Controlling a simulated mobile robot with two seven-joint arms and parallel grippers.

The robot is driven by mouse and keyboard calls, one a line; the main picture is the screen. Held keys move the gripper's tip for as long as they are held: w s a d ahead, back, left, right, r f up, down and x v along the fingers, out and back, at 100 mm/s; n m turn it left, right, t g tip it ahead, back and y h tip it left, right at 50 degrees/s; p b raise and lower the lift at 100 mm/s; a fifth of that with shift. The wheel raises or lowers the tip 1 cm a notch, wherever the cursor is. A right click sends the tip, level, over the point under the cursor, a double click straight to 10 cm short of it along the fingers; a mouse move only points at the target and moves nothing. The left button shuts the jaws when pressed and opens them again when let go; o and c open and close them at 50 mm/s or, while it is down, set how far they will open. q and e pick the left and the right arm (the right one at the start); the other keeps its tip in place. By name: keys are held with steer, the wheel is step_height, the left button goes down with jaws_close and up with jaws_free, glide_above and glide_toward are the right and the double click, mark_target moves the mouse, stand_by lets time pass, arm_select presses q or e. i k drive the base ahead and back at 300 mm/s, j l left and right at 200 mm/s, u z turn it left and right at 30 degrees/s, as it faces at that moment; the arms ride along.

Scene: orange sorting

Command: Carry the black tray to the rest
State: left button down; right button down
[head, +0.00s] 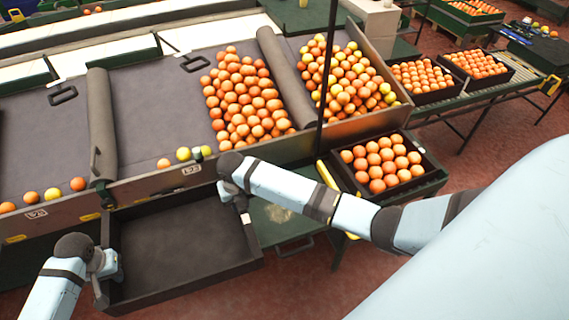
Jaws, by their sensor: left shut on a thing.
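The empty black tray (180,248) is in the lower left of the head view, in front of the sorting bench and slightly turned. My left gripper (108,266) is shut on the tray's left wall. My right gripper (240,208) is at the tray's right wall, near its far corner. Its fingers are mostly hidden by its own wrist, so I cannot tell if they are shut on the wall.
The sorting bench (150,130) holds piled oranges (243,100) and a few loose ones by its front edge. A roller conveyor (480,95) with more full crates is at the upper right.

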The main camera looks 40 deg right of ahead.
mark_target(273, 207)
steer(key=i+l, duration=0.1)
steer(key=l, duration=0.5)
steer(key=i+l, duration=0.1)
steer(key=l, duration=1.05)
steer(key=i, duration=0.05)
